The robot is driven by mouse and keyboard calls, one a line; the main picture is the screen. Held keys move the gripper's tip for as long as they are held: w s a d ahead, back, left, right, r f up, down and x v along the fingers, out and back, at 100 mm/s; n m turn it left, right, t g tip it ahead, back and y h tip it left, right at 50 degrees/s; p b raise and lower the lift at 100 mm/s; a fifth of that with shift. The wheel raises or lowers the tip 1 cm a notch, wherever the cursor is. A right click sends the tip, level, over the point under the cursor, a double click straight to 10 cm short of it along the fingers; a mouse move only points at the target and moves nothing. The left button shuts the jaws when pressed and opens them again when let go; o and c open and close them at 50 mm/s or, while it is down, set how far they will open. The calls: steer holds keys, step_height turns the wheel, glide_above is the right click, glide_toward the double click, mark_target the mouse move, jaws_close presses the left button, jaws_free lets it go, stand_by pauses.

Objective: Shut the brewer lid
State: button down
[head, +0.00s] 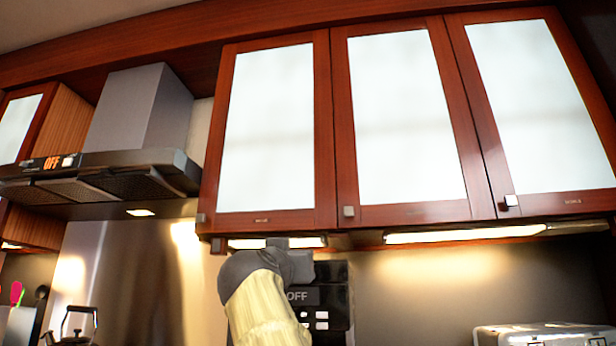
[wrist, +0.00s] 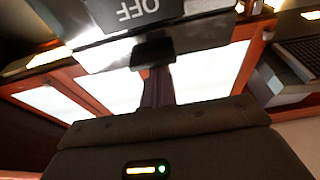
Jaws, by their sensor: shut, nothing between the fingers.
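The brewer (head: 330,290) is a dark appliance with an "OFF" display and several pale buttons, at the bottom middle of the head view. My forearm and wrist cover its left part. The brewer's "OFF" panel (wrist: 130,10) appears upside down and close at the top of the wrist view. My gripper (wrist: 153,48) is shut and empty, with its dark fingertips right by this panel; I cannot tell whether they touch it. In the head view my fingers are mostly hidden beside the brewer's upper left. The lid is not clearly distinguishable, so its angle cannot be told.
Wall cabinets with white panels (head: 400,120) hang just above the brewer and my wrist. A range hood (head: 110,170) is at the left, with a dark kettle (head: 75,328) below.

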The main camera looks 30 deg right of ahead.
steer(key=shift+w+d+f, duration=0.1)
steer(key=shift+w+f, duration=0.2)
steer(key=shift+f, duration=0.05)
step_height(320, 180, up, 5)
steer(key=p, duration=0.4)
steer(key=f+b+v, duration=0.1)
steer(key=b+v, duration=0.4)
steer(key=v, duration=0.5)
steer(key=shift+s+f, duration=0.2)
steer(key=shift+s, duration=0.1)
steer(key=shift+w, duration=0.1)
